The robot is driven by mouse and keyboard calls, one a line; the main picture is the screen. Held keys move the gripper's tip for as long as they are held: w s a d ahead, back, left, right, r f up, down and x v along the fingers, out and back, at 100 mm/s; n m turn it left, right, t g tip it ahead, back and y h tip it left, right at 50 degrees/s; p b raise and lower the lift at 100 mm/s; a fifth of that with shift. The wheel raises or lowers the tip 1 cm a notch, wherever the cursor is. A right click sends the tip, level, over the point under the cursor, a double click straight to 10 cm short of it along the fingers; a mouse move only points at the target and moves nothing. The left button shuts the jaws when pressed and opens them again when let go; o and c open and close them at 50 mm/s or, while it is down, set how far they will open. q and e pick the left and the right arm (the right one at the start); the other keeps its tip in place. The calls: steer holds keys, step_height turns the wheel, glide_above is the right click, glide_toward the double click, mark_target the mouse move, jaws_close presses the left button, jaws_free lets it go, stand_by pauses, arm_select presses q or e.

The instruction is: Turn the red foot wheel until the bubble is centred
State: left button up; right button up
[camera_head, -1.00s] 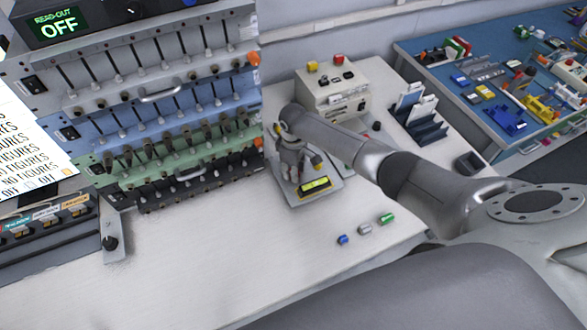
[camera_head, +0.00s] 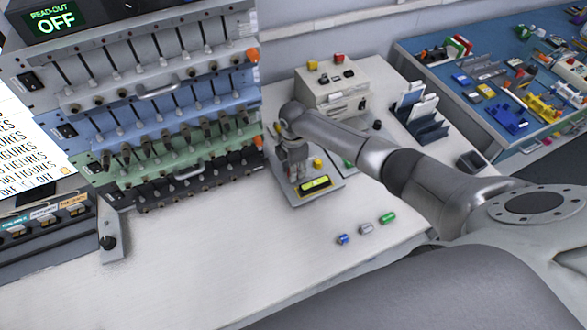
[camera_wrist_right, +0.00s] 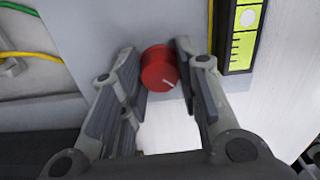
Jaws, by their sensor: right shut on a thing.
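The red foot wheel (camera_wrist_right: 159,68) shows in the right wrist view, a round knob with a white mark on its lower right. My right gripper (camera_wrist_right: 158,62) has a finger on each side of it and is shut on it. The bubble vial (camera_wrist_right: 241,45) is yellow-green with black marks, right of the wheel. Its white bubble (camera_wrist_right: 248,17) lies near the picture's top, where the vial is cut off. In the head view the vial (camera_head: 314,184) lies on a grey plate (camera_head: 326,194); my right gripper (camera_head: 297,174) points down beside it and hides the wheel. My left gripper is not in view.
A rack of switches and levers (camera_head: 165,120) stands close left of the plate. A cream box with coloured buttons (camera_head: 333,90) stands behind. Blue, grey and green small cylinders (camera_head: 366,229) lie in front. The bench's front left is clear.

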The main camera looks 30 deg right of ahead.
steer(key=shift+n, duration=1.1)
steer(key=o, duration=1)
steer(key=shift+o, duration=0.2)
steer(key=shift+r, duration=0.2)
step_height(320, 180, up, 12)
steer(key=shift+f, duration=0.2)
steer(key=shift+f, duration=0.1)
